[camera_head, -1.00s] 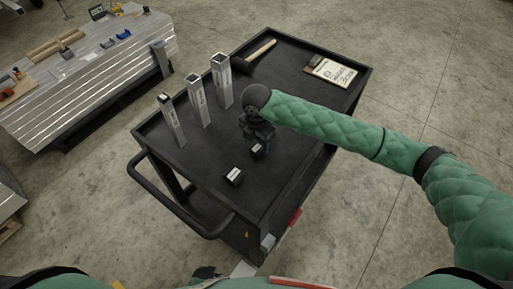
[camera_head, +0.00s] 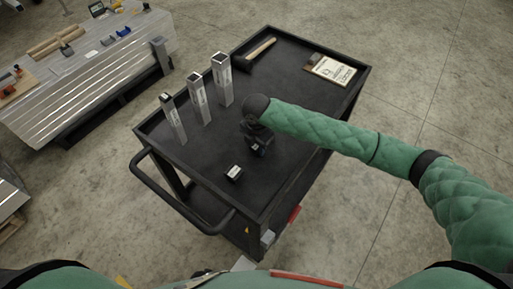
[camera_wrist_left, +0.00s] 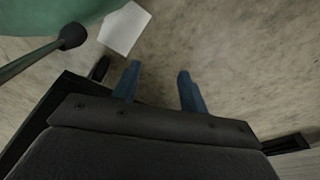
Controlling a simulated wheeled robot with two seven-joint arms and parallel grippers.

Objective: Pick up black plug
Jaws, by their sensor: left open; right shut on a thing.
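My right gripper (camera_head: 258,150) is over the near half of the black cart top, seen from above and partly hidden by its own wrist. It is shut on a small black plug (camera_head: 257,147) with a pale mark, mostly hidden by the gripper. I cannot tell whether this plug touches the cart top. Another black plug (camera_head: 234,173) with a white label sits on the cart just left of and nearer than the gripper. My left gripper (camera_wrist_left: 157,75) shows in the left wrist view, with two blue fingers apart and nothing between them, above the floor.
The black cart (camera_head: 300,125) has a raised rim. Three upright square metal tubes (camera_head: 200,98) stand at its left side. A hammer (camera_head: 261,49) and a clipboard (camera_head: 330,69) lie at the back. A workbench (camera_head: 85,70) with tools stands at far left.

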